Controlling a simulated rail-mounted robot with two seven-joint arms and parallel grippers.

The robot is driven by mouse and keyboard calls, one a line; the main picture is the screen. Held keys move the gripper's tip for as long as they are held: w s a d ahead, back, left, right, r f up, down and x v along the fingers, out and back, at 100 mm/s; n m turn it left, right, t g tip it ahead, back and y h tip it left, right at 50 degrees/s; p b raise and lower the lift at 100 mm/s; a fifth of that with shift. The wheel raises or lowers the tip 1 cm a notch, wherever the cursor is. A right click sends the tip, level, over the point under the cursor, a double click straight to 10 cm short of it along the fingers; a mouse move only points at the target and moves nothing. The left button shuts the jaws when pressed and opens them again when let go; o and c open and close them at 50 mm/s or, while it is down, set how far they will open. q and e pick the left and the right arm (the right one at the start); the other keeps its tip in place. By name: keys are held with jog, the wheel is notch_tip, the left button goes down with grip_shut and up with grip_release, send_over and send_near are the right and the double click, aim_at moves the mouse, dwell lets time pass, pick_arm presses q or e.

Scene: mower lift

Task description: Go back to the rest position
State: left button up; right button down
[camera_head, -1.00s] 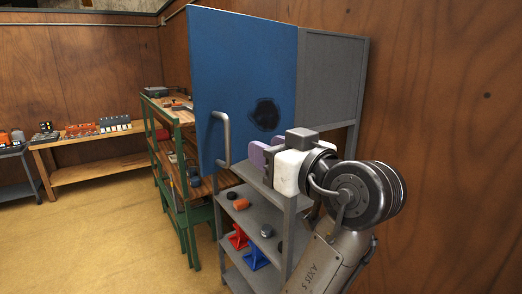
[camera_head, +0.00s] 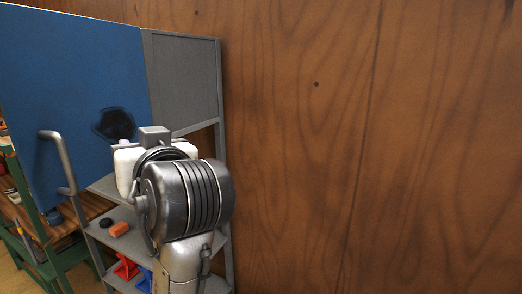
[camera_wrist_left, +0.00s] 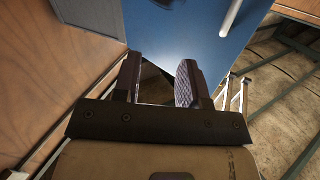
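One arm shows in the head view, left of centre, in front of a grey cabinet. I take it as my left arm, since the left wrist view shows the same blue door. Its wrist and white gripper body hide most of the fingers, and a bit of purple finger shows at the body's left edge. In the left wrist view my left gripper (camera_wrist_left: 160,85) has its two fingers apart with nothing between them. The blue door (camera_head: 70,85) has a grey handle (camera_head: 60,165) and a dark patch. It also fills the top of the left wrist view (camera_wrist_left: 175,30). My right gripper is out of view.
Grey shelves (camera_head: 112,212) under the door hold an orange item (camera_head: 119,229), a red stand (camera_head: 126,267) and a blue stand (camera_head: 144,281). A green-framed bench (camera_head: 65,262) stands at the left. A wooden wall (camera_head: 380,150) fills the right side.

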pick_arm(q)
jog(key=s+d+f+m+t+h, duration=0.15)
jog(key=f+m+h, duration=0.35)
jog(key=f, duration=0.6)
jog(key=s+f+m+t+h, duration=0.15)
jog(key=f+m+h, duration=0.25)
jog(key=f+h, duration=0.5)
jog(key=s+a+f+g+y, duration=0.1)
jog(key=s+f+g, duration=0.2)
jog(key=s+f, duration=0.55)
jog(key=s+a+f+g, duration=0.2)
jog(key=s+f+g, duration=0.1)
jog(key=f, duration=1)
jog(key=s+a+f+g+y, duration=0.1)
jog(key=s+f+g, duration=0.2)
jog(key=s+f, duration=0.55)
jog(key=s+f+g, duration=0.4)
jog(key=s+f, duration=0.6)
jog(key=f, duration=0.2)
notch_tip(320, 180, up, 13)
jog(key=p, duration=1.3)
jog(key=shift+s+a, duration=0.4)
jog(key=shift+s, duration=0.05)
jog(key=shift+r, duration=0.1)
